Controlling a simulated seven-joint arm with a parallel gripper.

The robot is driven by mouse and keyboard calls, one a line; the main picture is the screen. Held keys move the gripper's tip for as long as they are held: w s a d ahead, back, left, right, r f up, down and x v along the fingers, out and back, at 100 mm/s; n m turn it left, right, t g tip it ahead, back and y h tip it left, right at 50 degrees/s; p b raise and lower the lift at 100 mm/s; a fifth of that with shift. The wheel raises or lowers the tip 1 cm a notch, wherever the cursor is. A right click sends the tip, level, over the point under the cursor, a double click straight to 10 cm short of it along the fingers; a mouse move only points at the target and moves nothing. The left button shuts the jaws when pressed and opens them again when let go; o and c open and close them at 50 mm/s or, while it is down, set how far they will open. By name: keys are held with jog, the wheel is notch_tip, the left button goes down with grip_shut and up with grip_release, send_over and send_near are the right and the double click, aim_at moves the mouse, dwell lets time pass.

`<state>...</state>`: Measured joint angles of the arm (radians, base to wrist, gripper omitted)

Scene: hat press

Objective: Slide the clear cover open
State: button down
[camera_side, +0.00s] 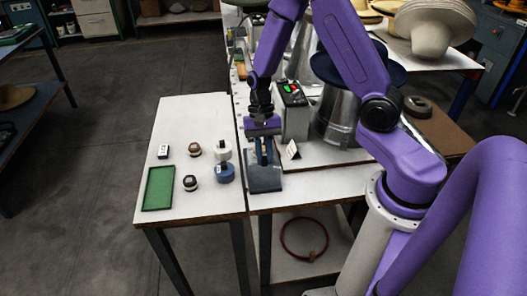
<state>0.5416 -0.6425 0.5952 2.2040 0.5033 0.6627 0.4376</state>
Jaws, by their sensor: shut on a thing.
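A small blue-grey box (265,184) stands near the front edge of the white table, below my gripper. Its upper part looks see-through and seems to be the clear cover, but its edges are hard to make out. My gripper (264,157) points down with its fingers shut on a part at the top of this box, likely the cover. The fingers hide the part they hold. I cannot tell how far the cover stands from its closed position.
A grey control box (294,110) with green and red buttons stands close on the right, before the metal press (337,118).

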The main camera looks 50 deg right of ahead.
jog(key=c, duration=1.1)
grip_release()
jog(key=v, duration=1.7)
jog(key=shift+w+d+r, duration=0.1)
jog(key=shift+r, duration=0.15)
jog(key=s+a+n+t+h, duration=0.1)
jog(key=s+a+n, duration=0.2)
jog(key=s+n, duration=0.4)
jog(key=s+a+n+t+h, duration=0.1)
jog(key=s+a+n, duration=0.1)
jog(key=s+n, duration=0.5)
jog(key=s+a+f+n+t, duration=0.1)
jog(key=s+a+n, duration=0.2)
jog(key=s+n, duration=0.4)
jog(key=shift+s+a+n+h, duration=0.15)
jog(key=shift+s+h, duration=0.05)
jog(key=shift+s, duration=0.65)
jog(key=shift+s+a+n+h, duration=0.15)
jog(key=shift+s+h, duration=0.05)
jog(key=shift+s, duration=0.65)
